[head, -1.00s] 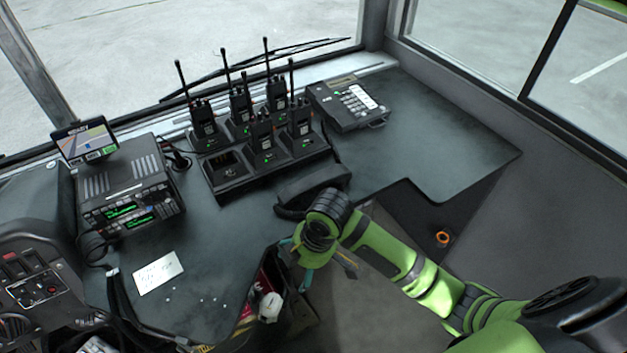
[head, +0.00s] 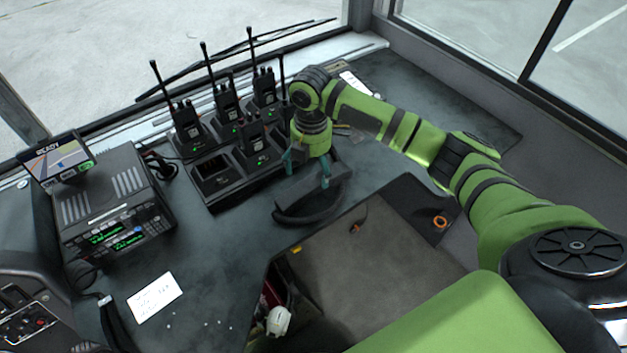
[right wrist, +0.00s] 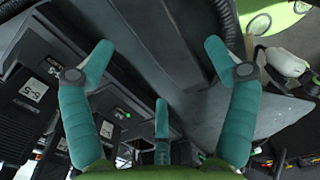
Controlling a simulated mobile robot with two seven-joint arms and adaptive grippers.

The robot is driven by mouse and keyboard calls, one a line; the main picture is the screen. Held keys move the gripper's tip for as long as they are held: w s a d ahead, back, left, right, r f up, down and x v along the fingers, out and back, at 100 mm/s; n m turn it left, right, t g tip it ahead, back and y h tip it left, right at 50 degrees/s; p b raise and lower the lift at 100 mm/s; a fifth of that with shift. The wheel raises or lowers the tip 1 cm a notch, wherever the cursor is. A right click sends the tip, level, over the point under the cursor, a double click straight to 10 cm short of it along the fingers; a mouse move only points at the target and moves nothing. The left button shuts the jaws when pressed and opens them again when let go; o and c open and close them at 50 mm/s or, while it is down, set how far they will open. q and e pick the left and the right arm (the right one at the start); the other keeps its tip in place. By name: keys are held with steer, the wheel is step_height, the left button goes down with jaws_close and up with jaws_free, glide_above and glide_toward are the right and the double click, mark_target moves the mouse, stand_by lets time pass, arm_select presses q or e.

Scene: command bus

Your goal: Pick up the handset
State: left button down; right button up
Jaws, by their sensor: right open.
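The dark handset (head: 300,208) lies on the desk near its front edge, in front of the radio charger. My right gripper (head: 306,172) is above it, pointing down, with its teal fingers apart and nothing held. In the head view the fingers cover part of the handset, and I cannot tell whether they touch it. In the right wrist view the open fingers (right wrist: 160,95) spread around a long dark grey shape that appears to be the handset. My left gripper is not in view.
The charger (head: 228,190) with several upright radios stands close left of my right gripper. My arm partly hides the desk phone behind it. A radio console (head: 115,205) and a white card (head: 157,297) are at left. The desk has a cutout in front.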

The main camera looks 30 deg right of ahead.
mark_target(313, 178)
steer(key=f, duration=0.4)
steer(key=shift+d+p, duration=0.2)
steer(key=shift+p, duration=0.2)
steer(key=shift+f, duration=0.3)
steer(key=c, duration=1.4)
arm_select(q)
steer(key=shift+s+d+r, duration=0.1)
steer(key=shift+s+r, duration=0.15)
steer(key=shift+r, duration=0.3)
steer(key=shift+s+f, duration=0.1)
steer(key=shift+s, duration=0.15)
